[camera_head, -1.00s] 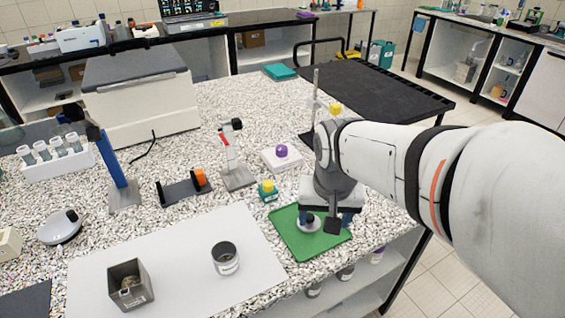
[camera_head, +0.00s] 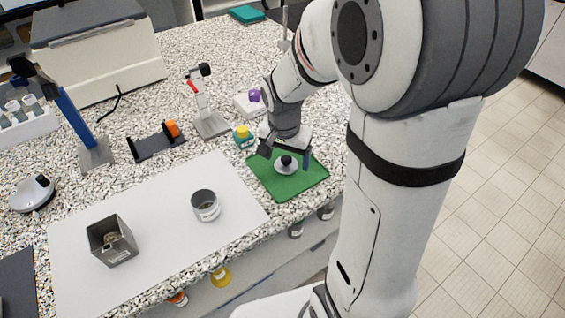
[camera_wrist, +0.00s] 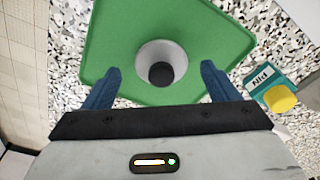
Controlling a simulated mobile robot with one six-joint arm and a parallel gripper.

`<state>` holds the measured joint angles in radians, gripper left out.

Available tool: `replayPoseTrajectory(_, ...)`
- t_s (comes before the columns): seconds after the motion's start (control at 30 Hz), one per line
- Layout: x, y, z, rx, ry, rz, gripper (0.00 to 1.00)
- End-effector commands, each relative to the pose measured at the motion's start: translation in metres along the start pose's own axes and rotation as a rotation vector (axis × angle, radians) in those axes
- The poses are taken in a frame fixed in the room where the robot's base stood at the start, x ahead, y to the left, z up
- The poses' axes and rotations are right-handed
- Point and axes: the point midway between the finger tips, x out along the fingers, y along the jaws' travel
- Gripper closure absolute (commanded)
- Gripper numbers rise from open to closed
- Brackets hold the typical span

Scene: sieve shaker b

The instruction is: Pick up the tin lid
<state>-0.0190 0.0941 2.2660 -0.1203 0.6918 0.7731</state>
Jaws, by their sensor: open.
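The tin lid (camera_head: 287,165) is a pale grey disc with a black knob, lying on the green mat (camera_head: 300,187). In the wrist view the lid (camera_wrist: 162,50) is centred ahead of the fingers, with its black knob toward me. The green mat (camera_wrist: 110,28) surrounds it. My gripper (camera_head: 286,158) is open above the mat, close to the lid. In the wrist view its two blue fingers (camera_wrist: 160,82) stand apart either side of the knob's line, with nothing between them. I cannot tell the exact height of the fingertips above the lid.
A teal box with a yellow cap (camera_head: 243,137) stands just left of the mat. A grey tin (camera_head: 206,206) and a square metal container (camera_head: 112,243) stand on the white sheet (camera_head: 160,235). A white box with a purple knob (camera_head: 250,103) is behind.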

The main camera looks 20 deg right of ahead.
Motion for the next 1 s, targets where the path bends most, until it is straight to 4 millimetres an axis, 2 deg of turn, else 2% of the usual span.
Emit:
replayPoseTrajectory(0.13,0.0125,0.0004,0.0004,0.000,0.000,0.000,0.19)
replayPoseTrajectory(0.37,0.0132,0.0004,0.0002,0.000,0.000,-0.001,0.20)
replayPoseTrajectory(0.9,0.0129,0.0008,-0.0001,0.001,0.000,-0.001,0.64)
replayPoseTrajectory(1.0,0.0128,0.0008,-0.0002,0.002,0.000,-0.001,0.66)
